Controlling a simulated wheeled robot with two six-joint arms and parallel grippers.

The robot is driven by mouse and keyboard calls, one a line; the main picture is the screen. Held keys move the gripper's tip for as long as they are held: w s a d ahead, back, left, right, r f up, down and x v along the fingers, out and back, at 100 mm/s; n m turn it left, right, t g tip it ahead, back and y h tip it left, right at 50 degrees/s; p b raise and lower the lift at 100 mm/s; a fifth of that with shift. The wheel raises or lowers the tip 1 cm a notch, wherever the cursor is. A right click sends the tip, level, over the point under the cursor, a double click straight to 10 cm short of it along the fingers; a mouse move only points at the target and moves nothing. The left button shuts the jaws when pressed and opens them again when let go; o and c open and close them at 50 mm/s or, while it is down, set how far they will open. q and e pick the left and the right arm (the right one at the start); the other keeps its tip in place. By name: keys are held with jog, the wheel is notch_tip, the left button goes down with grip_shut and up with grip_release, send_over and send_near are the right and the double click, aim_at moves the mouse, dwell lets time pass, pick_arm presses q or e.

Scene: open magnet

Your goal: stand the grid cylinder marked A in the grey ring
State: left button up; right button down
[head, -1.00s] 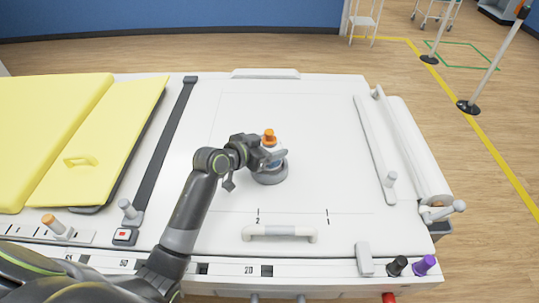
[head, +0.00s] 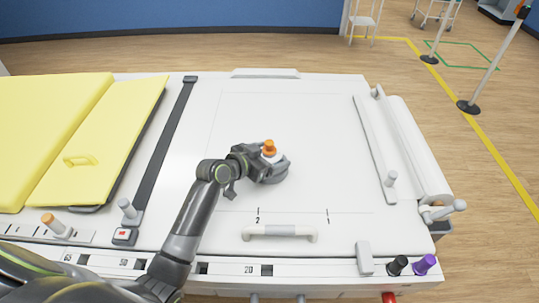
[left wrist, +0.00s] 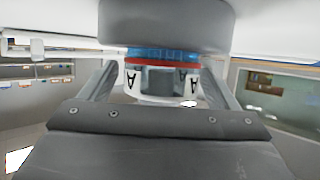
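The grid cylinder marked A (head: 269,149) is upright, with an orange top in the head view. The left wrist view, which is upside down, shows its white body (left wrist: 134,88) with black A marks and red and blue bands. My left gripper (head: 272,163) is shut on it, one finger on each side. The grey ring (head: 280,176) lies directly under the cylinder, partly hidden by the gripper. It fills the top of the left wrist view (left wrist: 180,25), against the blue end. I cannot tell how deep the cylinder sits in it. My right gripper is not in view.
The white table top (head: 320,130) is clear around the ring. A white handle (head: 280,233) lies in front. A white roller (head: 415,150) runs along the right edge. A yellow panel (head: 100,140) and a black strip (head: 167,145) are at the left.

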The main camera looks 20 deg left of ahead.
pick_arm(q)
jog(key=shift+r, duration=0.25)
jog(key=v, duration=1.2)
jog(key=shift+b, duration=0.4)
